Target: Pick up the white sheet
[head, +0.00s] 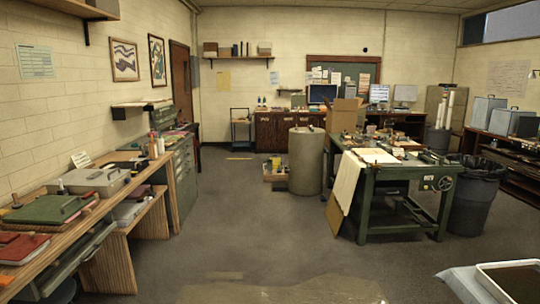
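A cream-white sheet (347,180) hangs over the left front edge of the green worktable (395,185) in the right half of the head view. Its upper part lies on the tabletop and its lower end hangs down. Neither of my grippers is in view.
A wooden bench (75,200) with boxes and trays runs along the left wall. A grey cylinder (306,162) stands left of the green worktable. A dark bin (473,200) stands right of it. The middle floor (250,225) is clear.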

